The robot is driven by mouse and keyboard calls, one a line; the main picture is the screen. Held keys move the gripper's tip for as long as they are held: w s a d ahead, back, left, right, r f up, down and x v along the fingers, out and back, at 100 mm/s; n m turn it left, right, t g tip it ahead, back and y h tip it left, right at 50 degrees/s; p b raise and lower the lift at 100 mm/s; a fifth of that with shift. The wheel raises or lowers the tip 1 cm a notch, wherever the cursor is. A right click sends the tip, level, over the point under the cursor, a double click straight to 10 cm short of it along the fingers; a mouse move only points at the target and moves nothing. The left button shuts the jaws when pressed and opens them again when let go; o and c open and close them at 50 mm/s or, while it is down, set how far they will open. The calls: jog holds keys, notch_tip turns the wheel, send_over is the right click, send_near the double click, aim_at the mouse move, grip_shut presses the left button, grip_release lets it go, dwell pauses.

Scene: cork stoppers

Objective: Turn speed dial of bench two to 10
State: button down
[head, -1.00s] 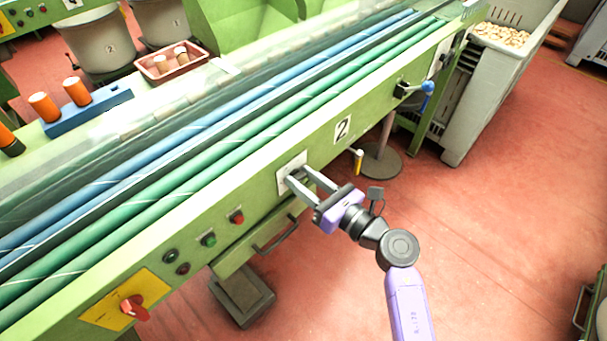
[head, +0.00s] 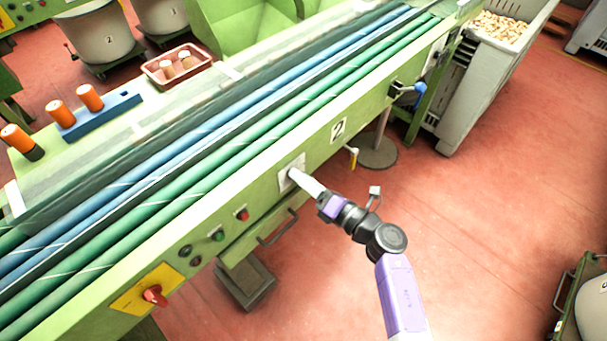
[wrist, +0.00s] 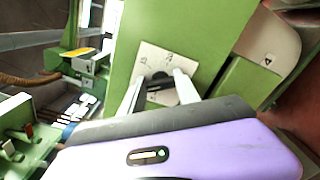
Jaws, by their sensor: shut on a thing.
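The speed dial's pale square plate (head: 285,181) is on the green front side of bench two (head: 338,129), left of the white "2" label. In the wrist view the plate (wrist: 150,58) carries small marks too blurred to read. The dark dial (wrist: 158,80) sits between the fingers of my gripper (wrist: 158,84), one finger on each side. My gripper (head: 298,175) is shut on the dial. In the head view the fingers line up edge-on and hide the dial. Which mark the dial points at cannot be told.
Left along the bench front are a red button (head: 242,214), a green button (head: 218,235) and a red switch on a yellow plate (head: 155,295). A drawer handle (head: 277,228) is below. A blue-knobbed lever (head: 418,93) is right.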

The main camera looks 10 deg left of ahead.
jog(key=shift+m, duration=0.3)
dwell(0.4)
jog(key=c, duration=0.9)
grip_release()
jog(key=v, duration=0.7)
jog(key=shift+s+d+p, duration=0.25)
jog(key=shift+d+p, duration=0.05)
jog(key=shift+d, duration=0.05)
jog(key=shift+w, duration=0.1)
